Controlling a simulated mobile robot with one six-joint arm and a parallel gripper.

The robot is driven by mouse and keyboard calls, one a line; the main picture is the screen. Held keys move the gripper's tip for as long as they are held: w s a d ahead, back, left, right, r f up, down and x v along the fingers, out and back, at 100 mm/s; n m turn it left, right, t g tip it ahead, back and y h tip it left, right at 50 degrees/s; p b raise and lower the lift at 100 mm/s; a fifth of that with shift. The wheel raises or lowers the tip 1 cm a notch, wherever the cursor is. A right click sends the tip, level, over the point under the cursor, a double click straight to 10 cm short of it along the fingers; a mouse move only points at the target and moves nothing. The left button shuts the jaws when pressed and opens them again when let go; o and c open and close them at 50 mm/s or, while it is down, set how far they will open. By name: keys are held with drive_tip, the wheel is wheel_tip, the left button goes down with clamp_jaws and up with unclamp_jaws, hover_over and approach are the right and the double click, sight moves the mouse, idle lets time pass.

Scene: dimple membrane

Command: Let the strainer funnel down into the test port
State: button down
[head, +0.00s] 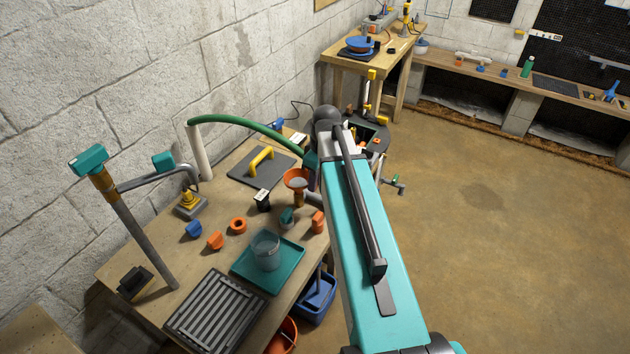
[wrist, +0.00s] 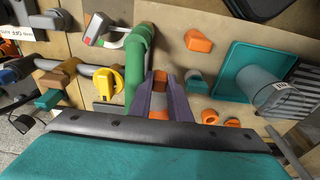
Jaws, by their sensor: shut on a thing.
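The orange strainer funnel (head: 297,175) shows in the head view just left of my arm, its grey mesh inside the bowl and its stem pointing down. It looks upright. In the wrist view the two purple-grey fingers of my gripper (wrist: 165,97) are closed on an orange part of the funnel (wrist: 160,77). In the head view my arm hides most of the gripper. I cannot make out the test port for certain; the funnel, fingers and arm cover the place below. I cannot tell whether the stem touches anything there.
A green pipe (head: 240,120) arches over the bench beside the funnel and runs close to the fingers in the wrist view (wrist: 138,60). A teal tray (head: 285,270) with a clear beaker (head: 265,252), small orange and blue parts and a yellow-handled plate (head: 245,172) stand around.

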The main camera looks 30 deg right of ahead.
drive_tip(key=shift+f, duration=0.3)
drive_tip(key=c, duration=1.6)
unclamp_jaws()
drive_tip(key=shift+o, duration=0.2)
drive_tip(key=shift+r, duration=0.15)
wheel_tip(320, 180, up, 13)
drive_tip(key=s+d+b, duration=0.1)
drive_tip(key=b, duration=0.1)
drive_tip(key=shift+s+r+b, duration=0.2)
drive_tip(key=shift+s+b, duration=0.1)
drive_tip(key=shift+s, duration=0.05)
